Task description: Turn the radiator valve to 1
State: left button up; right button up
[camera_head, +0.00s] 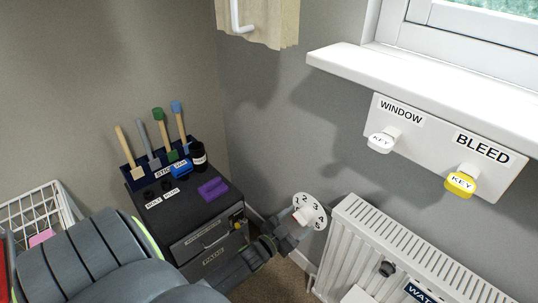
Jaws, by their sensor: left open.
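The radiator valve (315,209) shows as a white round dial with black numbers, just left of the radiator (385,250). A small reddish mark is near its left side, but I cannot tell which number it is set to. My left gripper (290,229) is open at the lower left of the dial, with its fingers close to it. The fingers overlap the dial's lower left edge, and I cannot tell whether they touch it. The part of the valve behind the gripper is hidden. My right gripper is not in view.
A dark cabinet (205,215) with brushes and small items stands left of the valve. A white wire basket (35,215) is at the far left. A board (425,165) with a white key and a yellow key (460,182) hangs under the windowsill (440,95).

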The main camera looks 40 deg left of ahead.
pick_arm(q)
jog(key=s+a, duration=0.1)
jog(key=s, duration=1.6)
jog(key=shift+a, duration=0.2)
jog(key=s+a+f+n+g+y+p, duration=0.15)
jog(key=s+f+g, duration=0.3)
jog(key=f, duration=0.45)
jog(key=s+f+n+g+y+p, duration=0.25)
jog(key=s+f+g, duration=0.2)
jog(key=f, duration=0.45)
jog(key=s+d+f+g+p, duration=0.2)
jog(key=s+f+g, duration=0.2)
jog(key=s, duration=0.5)
jog(key=s+d+f+g+h+p, duration=0.1)
jog(key=s+d+f+g+p, duration=0.1)
jog(key=s, duration=0.7)
notch_tip(320, 180, down, 2)
jog(key=shift+s+d+f+g, duration=0.15)
jog(key=shift+d+f+g, duration=0.05)
jog(key=shift+d+g, duration=0.6)
jog(key=shift+a, duration=0.1)
